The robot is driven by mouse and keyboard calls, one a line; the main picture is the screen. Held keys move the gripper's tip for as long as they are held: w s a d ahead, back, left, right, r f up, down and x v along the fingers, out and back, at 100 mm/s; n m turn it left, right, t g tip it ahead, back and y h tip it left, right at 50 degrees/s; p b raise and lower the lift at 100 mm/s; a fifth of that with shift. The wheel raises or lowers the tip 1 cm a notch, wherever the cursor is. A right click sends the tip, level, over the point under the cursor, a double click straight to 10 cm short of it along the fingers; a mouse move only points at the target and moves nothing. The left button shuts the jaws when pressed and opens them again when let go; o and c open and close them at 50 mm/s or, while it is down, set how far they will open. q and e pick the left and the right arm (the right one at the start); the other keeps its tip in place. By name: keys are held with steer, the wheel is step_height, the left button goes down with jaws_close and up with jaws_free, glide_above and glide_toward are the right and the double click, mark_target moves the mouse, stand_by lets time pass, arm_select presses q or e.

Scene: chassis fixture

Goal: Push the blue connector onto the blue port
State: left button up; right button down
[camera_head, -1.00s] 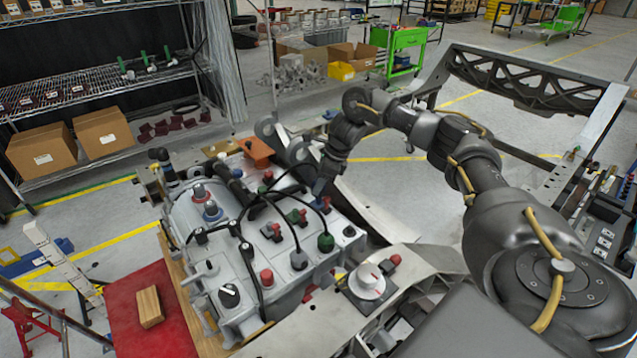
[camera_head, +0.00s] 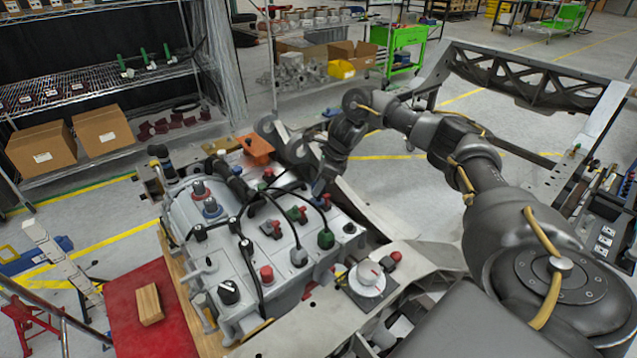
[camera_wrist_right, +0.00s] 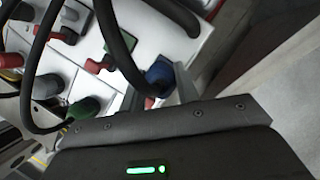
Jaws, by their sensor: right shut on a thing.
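My right gripper (camera_head: 318,192) is above the far right part of the grey casing (camera_head: 215,255). In the right wrist view, the blue connector (camera_wrist_right: 160,73) sits between the fingers of my right gripper (camera_wrist_right: 162,88), which is shut on it. A thick black cable rises beside it. A small red part (camera_wrist_right: 149,102) shows just below the connector. I cannot make out the blue port for certain, nor whether the connector touches it; the gripper and connector hide that spot. My left gripper is not in view.
A green connector (camera_head: 325,239) and a grey connector (camera_head: 298,256) stand on the casing with looping black cables, near red and green blocks. A white dial (camera_head: 368,278) is on the front beam. A wooden block (camera_head: 149,304) lies on the red surface (camera_head: 120,335) at left.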

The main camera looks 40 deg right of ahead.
steer(key=shift+f, duration=0.45)
steer(key=shift+f+b, duration=0.6)
steer(key=c, duration=0.9)
jaws_free()
steer(key=shift+c, duration=0.2)
steer(key=shift+r, duration=0.15)
step_height(320, 180, up, 6)
steer(key=p, duration=0.5)
